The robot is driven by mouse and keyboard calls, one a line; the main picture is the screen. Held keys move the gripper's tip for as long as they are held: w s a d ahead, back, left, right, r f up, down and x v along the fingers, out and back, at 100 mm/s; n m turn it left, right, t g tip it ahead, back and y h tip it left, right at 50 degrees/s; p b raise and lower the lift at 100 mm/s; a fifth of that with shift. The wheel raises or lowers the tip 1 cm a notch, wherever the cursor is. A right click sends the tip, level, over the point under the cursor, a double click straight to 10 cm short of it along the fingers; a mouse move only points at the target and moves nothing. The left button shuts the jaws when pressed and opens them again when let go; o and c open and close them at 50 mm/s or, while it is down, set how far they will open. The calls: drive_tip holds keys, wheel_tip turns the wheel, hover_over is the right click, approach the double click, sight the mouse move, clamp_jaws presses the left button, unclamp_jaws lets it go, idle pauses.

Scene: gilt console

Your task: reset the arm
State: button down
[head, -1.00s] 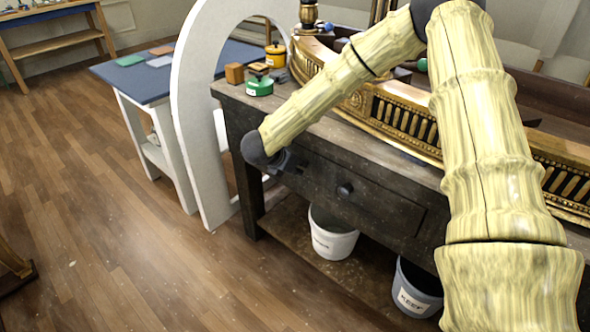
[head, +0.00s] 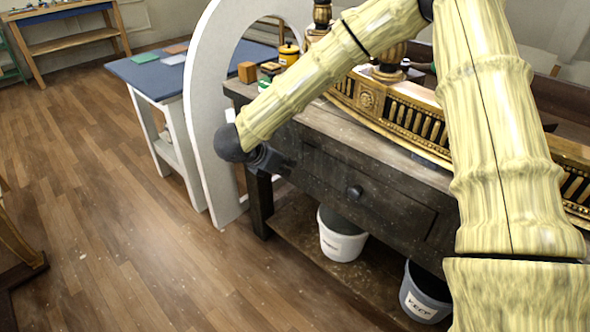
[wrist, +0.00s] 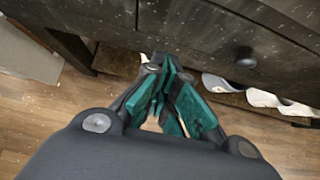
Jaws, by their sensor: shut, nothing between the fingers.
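My arm reaches across the head view from the right, its segments patterned in pale yellow. Its dark end joint hangs in front of the workbench's left part. My gripper (wrist: 172,85) shows in the wrist view with teal finger pads drawn together at the tips and nothing between them. In the head view the gripper (head: 280,163) is small, dark and partly hidden, against the dark workbench (head: 400,190). The wrist view shows the bench's drawer front and knob (wrist: 245,58) just beyond the fingers, and I see no contact.
A white arch panel (head: 200,120) stands left of the bench, close to my wrist. A blue-topped table (head: 150,78) is behind it. A white bucket (head: 340,240) and a grey bucket (head: 425,290) are under the bench. A gilt console piece (head: 400,112) lies on top. Floor at left is open.

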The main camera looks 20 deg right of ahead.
drive_tip(key=s+a+f+n+t+y, duration=0.1)
drive_tip(key=s+f+n+y, duration=0.1)
drive_tip(key=s+f+n, duration=0.65)
drive_tip(key=s+a+f+n+y, duration=0.2)
drive_tip(key=s+f+n, duration=0.1)
drive_tip(key=f+n, duration=0.9)
drive_tip(key=s+a+f+n+t+y, duration=0.1)
drive_tip(key=s+f+n, duration=0.5)
drive_tip(key=f+n, duration=0.45)
drive_tip(key=s+f+n+g+y, duration=0.2)
drive_tip(key=s+n+g, duration=0.1)
drive_tip(key=s+n, duration=0.75)
drive_tip(key=s+f+n+g+y, duration=0.1)
drive_tip(key=s+f+n+g, duration=0.2)
drive_tip(key=s+n, duration=0.7)
drive_tip(key=s+r+m+p, duration=0.2)
drive_tip(key=s+r+p, duration=0.1)
drive_tip(key=r+p, duration=0.9)
drive_tip(key=shift+r+p, duration=0.4)
drive_tip(key=shift+r, duration=0.1)
drive_tip(key=shift+m, duration=0.35)
